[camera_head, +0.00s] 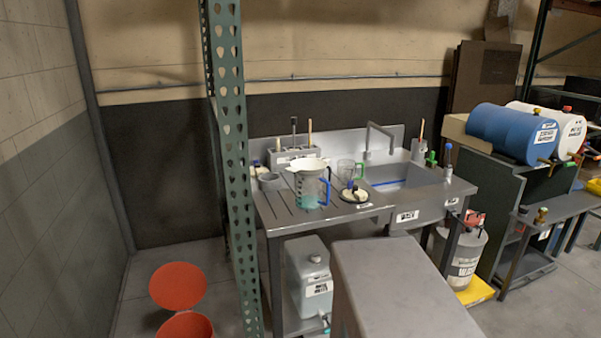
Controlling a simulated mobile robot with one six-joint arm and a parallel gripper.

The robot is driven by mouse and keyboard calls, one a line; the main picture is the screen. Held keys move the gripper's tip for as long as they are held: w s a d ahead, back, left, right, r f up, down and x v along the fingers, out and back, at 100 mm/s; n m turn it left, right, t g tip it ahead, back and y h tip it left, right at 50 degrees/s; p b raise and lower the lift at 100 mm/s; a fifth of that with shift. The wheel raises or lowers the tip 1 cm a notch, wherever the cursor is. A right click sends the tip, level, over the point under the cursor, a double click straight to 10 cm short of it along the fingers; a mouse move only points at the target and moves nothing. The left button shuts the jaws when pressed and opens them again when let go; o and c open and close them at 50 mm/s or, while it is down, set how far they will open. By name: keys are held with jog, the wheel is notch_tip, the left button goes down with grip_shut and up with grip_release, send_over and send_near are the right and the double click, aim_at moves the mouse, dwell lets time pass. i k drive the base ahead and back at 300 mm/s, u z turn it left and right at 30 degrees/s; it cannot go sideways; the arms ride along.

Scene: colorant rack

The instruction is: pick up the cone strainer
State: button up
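What looks like the cone strainer (303,164) is a white, wide-rimmed piece on the mouth of a clear jug. The jug (308,188) has a blue handle and some teal liquid low inside, and it stands on the left drainboard of the metal sink bench (290,222). The lower part of the strainer is hard to make out through the jug wall. My gripper is not in view.
A smaller clear jug with a green handle (349,171) and a small dish (354,195) stand to the right. A grey holder (288,157) with upright tools is behind. The faucet (380,139) rises by the basin. A green perforated post (235,170) stands close on the left.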

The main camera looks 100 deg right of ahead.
aim_at(307, 167)
jog(key=u, duration=0.2)
jog(key=k, duration=0.9)
jog(key=z, duration=0.35)
